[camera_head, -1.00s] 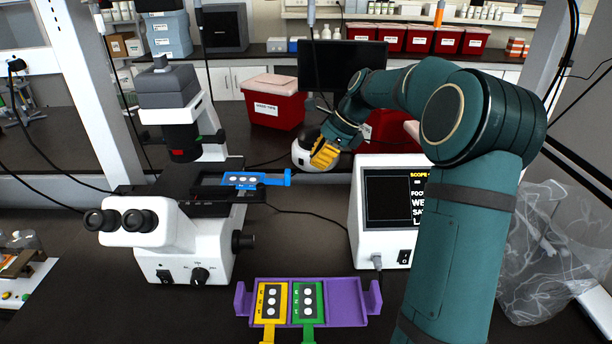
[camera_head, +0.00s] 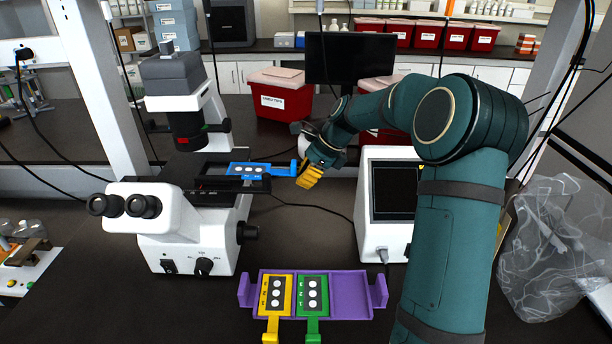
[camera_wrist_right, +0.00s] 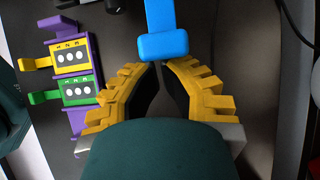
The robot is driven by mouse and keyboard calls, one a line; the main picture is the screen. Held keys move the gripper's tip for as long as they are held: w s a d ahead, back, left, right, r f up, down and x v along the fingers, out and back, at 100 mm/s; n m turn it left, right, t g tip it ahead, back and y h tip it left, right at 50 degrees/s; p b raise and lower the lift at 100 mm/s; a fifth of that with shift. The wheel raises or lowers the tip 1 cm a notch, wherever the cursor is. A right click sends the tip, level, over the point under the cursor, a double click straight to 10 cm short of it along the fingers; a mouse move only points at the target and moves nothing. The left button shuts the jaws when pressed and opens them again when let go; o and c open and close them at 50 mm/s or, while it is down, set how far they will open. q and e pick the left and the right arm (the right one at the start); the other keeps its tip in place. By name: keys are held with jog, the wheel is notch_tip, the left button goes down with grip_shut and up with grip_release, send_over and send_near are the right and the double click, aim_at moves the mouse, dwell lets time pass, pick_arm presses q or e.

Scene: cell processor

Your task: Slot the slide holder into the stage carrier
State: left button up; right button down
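The blue slide holder (camera_head: 247,169), with white round spots, lies at the dark microscope stage (camera_head: 205,185). Its handle sticks out to the right. I cannot tell whether it sits fully in the stage carrier. My right gripper (camera_head: 309,177), with yellow ribbed fingers, is just right of the handle's end. In the right wrist view, the blue handle (camera_wrist_right: 163,46) ends just beyond my fingertips (camera_wrist_right: 160,68), with a gap between the fingers and nothing held. My left gripper is not in view.
A purple rack (camera_head: 350,295) at the front holds a yellow slide holder (camera_head: 275,296) and a green one (camera_head: 312,296); its right part is empty. A white box with a dark screen (camera_head: 393,192) stands right of the stage. Microscope eyepieces (camera_head: 125,205) face left.

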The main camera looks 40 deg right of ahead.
aim_at(278, 173)
jog(key=w+a+p, duration=0.4)
jog(key=shift+a+r, duration=0.2)
jog(key=shift+a, duration=0.2)
jog(key=shift+w+a+f, duration=0.2)
jog(key=shift+r, duration=0.1)
jog(key=shift+d+r+p, duration=0.15)
jog(key=shift+r+p, duration=0.3)
jog(key=shift+p, duration=0.1)
jog(key=p+v, duration=0.6)
jog(key=v, duration=0.2)
jog(key=shift+s+d+r+p, duration=0.25)
jog(key=shift+s+r+p, duration=0.1)
jog(key=shift+p, duration=0.2)
